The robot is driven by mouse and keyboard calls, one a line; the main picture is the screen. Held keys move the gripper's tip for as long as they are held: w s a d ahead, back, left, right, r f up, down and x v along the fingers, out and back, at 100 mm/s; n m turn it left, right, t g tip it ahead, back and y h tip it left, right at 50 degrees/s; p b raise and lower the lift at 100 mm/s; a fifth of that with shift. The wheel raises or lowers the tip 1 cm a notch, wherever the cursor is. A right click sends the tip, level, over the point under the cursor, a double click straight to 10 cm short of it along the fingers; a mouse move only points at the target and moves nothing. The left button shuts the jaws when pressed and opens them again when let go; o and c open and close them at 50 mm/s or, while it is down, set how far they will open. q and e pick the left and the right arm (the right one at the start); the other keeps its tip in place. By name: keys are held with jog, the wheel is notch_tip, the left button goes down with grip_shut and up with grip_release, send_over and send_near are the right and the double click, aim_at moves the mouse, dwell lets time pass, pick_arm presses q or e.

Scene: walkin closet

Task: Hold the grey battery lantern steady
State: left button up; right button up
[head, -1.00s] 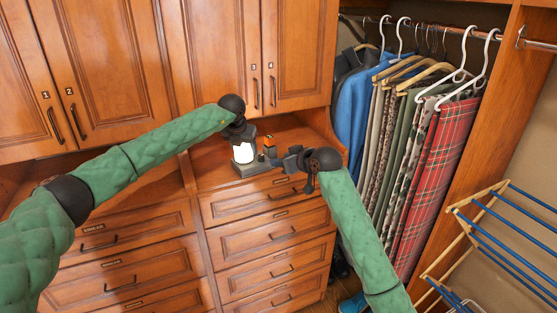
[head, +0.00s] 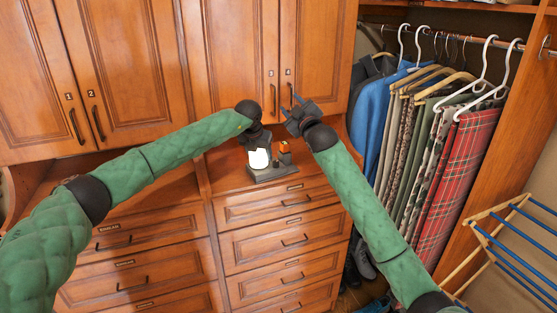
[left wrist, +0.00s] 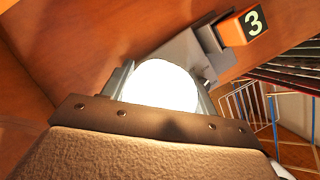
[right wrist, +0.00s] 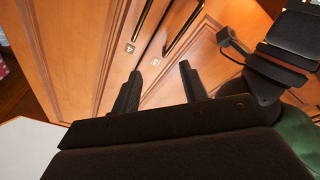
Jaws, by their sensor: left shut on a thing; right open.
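The battery lantern, with a bright white globe (head: 259,158) and a grey base (head: 271,173), stands upright on the wooden counter. My left gripper (head: 257,142) is shut on it from above. In the left wrist view the glowing globe (left wrist: 160,86) sits between the two fingers. My right gripper (head: 291,108) is open and empty, raised above and right of the lantern, in front of the cabinet doors. Its two fingers are apart in the right wrist view (right wrist: 158,82).
Cabinet doors (head: 235,60) with dark vertical handles rise behind the counter (head: 225,178). Labelled drawers (head: 280,243) are below it. Hanging trousers (head: 460,170) and a blue-railed drying rack (head: 515,240) are at the right. A white surface (right wrist: 30,150) in the right wrist view is unclear.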

jog(key=a+r+n+y, duration=0.6)
jog(key=r+n+y, duration=0.4)
jog(key=r+n, duration=0.3)
jog(key=s+a+n+g+y, duration=0.3)
jog(key=a+n+g+y, duration=0.15)
jog(key=n+g, duration=0.65)
jog(key=n+g+h, duration=0.8)
jog(key=n+h, duration=0.9)
jog(key=h, duration=0.1)
send_near(277, 162)
jog(key=shift+y, duration=0.25)
jog(key=x, duration=0.8)
jog(key=shift+f, duration=0.35)
